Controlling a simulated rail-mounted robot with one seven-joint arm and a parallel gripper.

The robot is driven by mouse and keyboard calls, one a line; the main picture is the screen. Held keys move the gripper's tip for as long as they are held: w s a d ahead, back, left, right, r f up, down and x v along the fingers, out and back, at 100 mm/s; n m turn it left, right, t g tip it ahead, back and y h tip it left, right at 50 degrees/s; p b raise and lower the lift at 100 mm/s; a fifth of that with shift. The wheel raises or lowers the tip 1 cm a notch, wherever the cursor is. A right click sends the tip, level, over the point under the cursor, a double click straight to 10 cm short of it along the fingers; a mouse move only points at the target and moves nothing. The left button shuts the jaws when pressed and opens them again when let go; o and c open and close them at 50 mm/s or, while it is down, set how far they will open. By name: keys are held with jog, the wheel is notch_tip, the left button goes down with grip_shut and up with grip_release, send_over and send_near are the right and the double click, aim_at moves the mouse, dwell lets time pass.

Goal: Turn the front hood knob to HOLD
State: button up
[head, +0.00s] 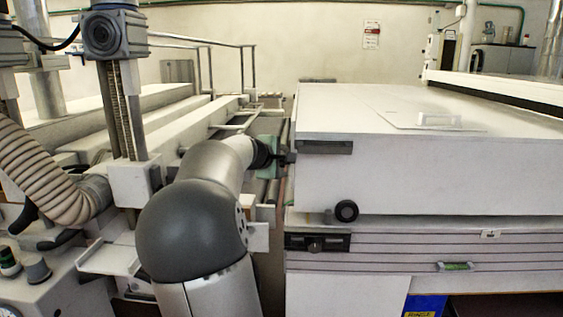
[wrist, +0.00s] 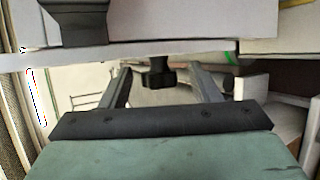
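A dark knob (wrist: 158,74) sticks out under a pale edge in the wrist view, between the two fingers of my gripper (wrist: 161,70). The fingers are apart, with a visible gap on both sides of the knob; I cannot tell how far off it is in depth. In the head view my gripper (head: 284,159) is at the left end of the white hood (head: 420,175), where my own arm partly hides it. A black round knob (head: 346,211) sits low on the hood's front face. No HOLD marking is readable.
A dark panel with a small knob (head: 317,243) sits below the hood. A dark bracket (head: 325,147) is at the hood's upper left corner. A rail frame and conveyor (head: 225,115) stand left of the hood. A ribbed hose (head: 45,180) hangs at far left.

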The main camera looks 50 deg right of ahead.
jog(key=b+v, duration=0.1)
jog(key=v, duration=1.6)
jog(key=shift+a, duration=0.2)
jog(key=s+a+f+y+p, duration=0.1)
jog(key=a+f+y+p, duration=0.35)
jog(key=a, duration=0.35)
jog(key=s+a+f+y+p, duration=0.1)
jog(key=a+f+y+p, duration=0.3)
jog(key=a, duration=0.5)
jog(key=s+a+f+m+y+p, duration=0.1)
jog(key=s+a+f+y+p, duration=0.1)
jog(key=s+a, duration=0.4)
jog(key=s+a+f+m+g+y+p, duration=0.1)
jog(key=s+a+f+p, duration=0.4)
jog(key=a, duration=0.8)
jog(key=shift+s+f+m+g+y, duration=0.3)
jog(key=shift+s+f+m+y, duration=0.45)
jog(key=shift+s, duration=0.45)
